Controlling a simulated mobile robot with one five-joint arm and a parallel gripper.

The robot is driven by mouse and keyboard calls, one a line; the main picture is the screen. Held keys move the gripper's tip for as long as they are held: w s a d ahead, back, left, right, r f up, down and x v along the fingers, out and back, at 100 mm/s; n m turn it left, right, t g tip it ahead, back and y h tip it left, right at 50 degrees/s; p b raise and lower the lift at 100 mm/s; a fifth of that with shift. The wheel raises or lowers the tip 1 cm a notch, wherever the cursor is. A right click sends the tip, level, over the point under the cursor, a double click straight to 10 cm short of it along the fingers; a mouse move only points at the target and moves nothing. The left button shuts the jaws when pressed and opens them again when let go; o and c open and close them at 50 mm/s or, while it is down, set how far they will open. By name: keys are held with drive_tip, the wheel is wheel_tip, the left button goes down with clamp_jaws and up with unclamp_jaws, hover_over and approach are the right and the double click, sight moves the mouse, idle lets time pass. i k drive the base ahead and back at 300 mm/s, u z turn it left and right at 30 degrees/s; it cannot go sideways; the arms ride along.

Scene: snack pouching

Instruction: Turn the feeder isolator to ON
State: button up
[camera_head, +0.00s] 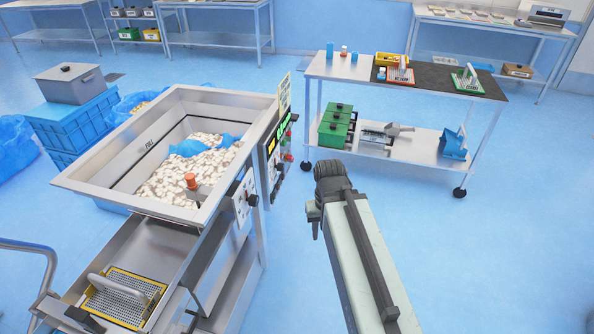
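The feeder (82,180) is a steel hopper machine at the left, filled with pale pieces. On its right side is a light plate (241,190) with a black rotary knob (252,200), which looks like the isolator. Its ON/OFF marks are too small to read. Behind it is a dark control panel (271,146) with a green lit display and coloured buttons. My gripper (314,214) is at the end of my arm, right of the plate and apart from it. Its fingers are not clear from this angle.
A wheeled steel cart (410,149) with bins and tools stands behind my arm. An orange-topped item (191,181) sits in the hopper. A yellow-edged mesh tray (120,297) lies in the lower chute. Blue crates (70,118) stand at the far left. The floor right of my arm is clear.

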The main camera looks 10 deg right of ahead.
sight(290, 158)
drive_tip(key=u, duration=0.1)
drive_tip(key=k, duration=0.15)
drive_tip(key=u, duration=3.45)
drive_tip(key=k, duration=2.15)
drive_tip(key=z, duration=1.8)
drive_tip(key=i, duration=1)
